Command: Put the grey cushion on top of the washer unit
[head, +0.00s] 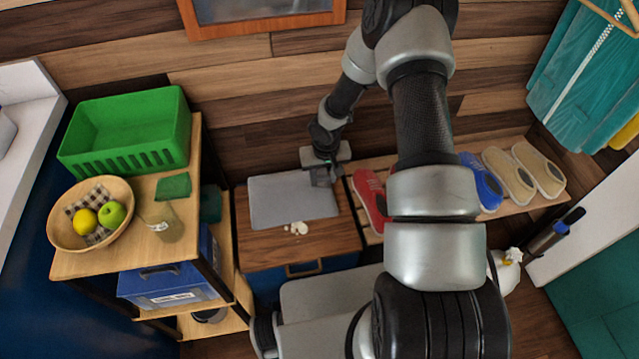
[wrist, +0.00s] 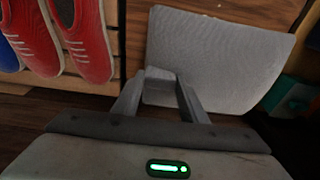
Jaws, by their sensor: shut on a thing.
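The grey cushion (head: 285,200) is a flat, light-grey pad over the wooden top of a low unit (head: 335,238) with a dark blue front. Whether it rests there or hangs just above, I cannot tell. My gripper (head: 324,177) is at its back right corner, shut on that edge. In the wrist view the fingers (wrist: 160,88) pinch a corner of the cushion (wrist: 225,55), which spreads out beyond them. No washer door shows, so I cannot say for sure which unit is the washer unit.
A wooden shelf (head: 65,265) at left holds a green crate (head: 130,165), a fruit bowl (head: 62,225) and a glass (head: 165,226). Small pale pieces (head: 297,228) lie in front of the cushion. A shoe rack (head: 543,200) with several shoes stands right, partly behind my arm.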

